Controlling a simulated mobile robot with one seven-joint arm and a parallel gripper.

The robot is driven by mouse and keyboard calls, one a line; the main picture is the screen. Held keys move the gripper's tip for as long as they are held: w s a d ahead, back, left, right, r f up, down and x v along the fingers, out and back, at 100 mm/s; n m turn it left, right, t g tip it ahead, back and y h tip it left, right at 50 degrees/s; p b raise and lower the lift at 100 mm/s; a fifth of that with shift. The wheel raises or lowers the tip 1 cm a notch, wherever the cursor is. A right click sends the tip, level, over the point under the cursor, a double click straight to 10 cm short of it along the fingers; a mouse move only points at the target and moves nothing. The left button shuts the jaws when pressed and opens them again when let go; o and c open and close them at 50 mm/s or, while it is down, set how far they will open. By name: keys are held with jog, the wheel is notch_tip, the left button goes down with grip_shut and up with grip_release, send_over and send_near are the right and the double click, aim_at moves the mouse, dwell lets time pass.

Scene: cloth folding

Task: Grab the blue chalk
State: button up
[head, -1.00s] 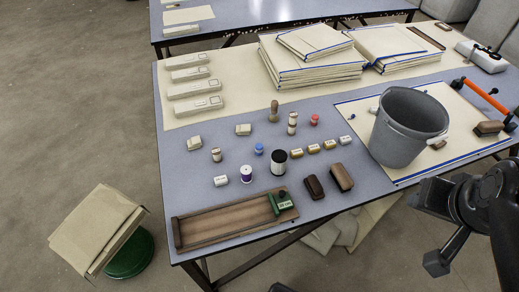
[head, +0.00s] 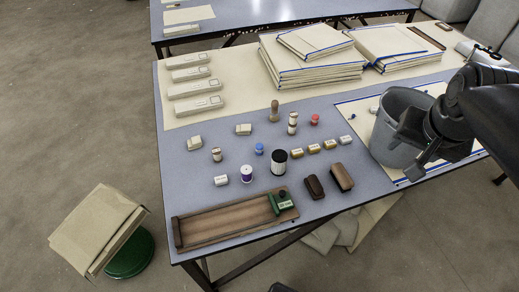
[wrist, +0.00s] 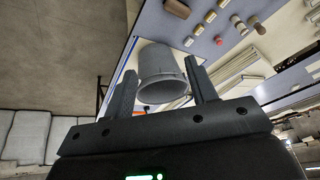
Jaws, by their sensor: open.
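A small blue piece (head: 259,149), which may be the blue chalk, stands on the grey-blue table (head: 230,133), left of a black thread spool (head: 279,161). Another small blue piece (head: 352,116) lies on the cream mat, left of the grey bucket (head: 395,105); I cannot tell which is the chalk. My gripper (head: 415,150) is at the bucket's front right side in the head view, well right of the first blue piece. In the wrist view, my gripper's fingers (wrist: 160,70) are apart and the bucket (wrist: 162,75) shows between and beyond them.
A wooden tray (head: 225,219) lies at the table's front left. Two brown brushes (head: 341,177) lie near the front edge. Several small blocks, stamps and a purple spool (head: 246,174) stand around the first blue piece with narrow gaps.

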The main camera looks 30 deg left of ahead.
jog(key=w+a+f+g, duration=0.1)
jog(key=w+a+f, duration=0.2)
jog(key=w+a, duration=0.6)
jog(key=g+h, duration=0.1)
jog(key=g, duration=0.1)
send_near(259, 145)
jog(key=shift+w+d+f+m, duration=0.1)
jog(key=shift+d+f+m, duration=0.1)
jog(key=shift+f+m, duration=0.15)
jog(key=f, duration=0.4)
jog(key=shift+w+d+f, duration=0.1)
jog(key=shift+w+f, duration=0.15)
jog(key=shift+w, duration=0.1)
jog(key=f, duration=0.5)
jog(key=shift+w+f, duration=0.15)
jog(key=shift+w, duration=0.1)
jog(key=c, duration=1.1)
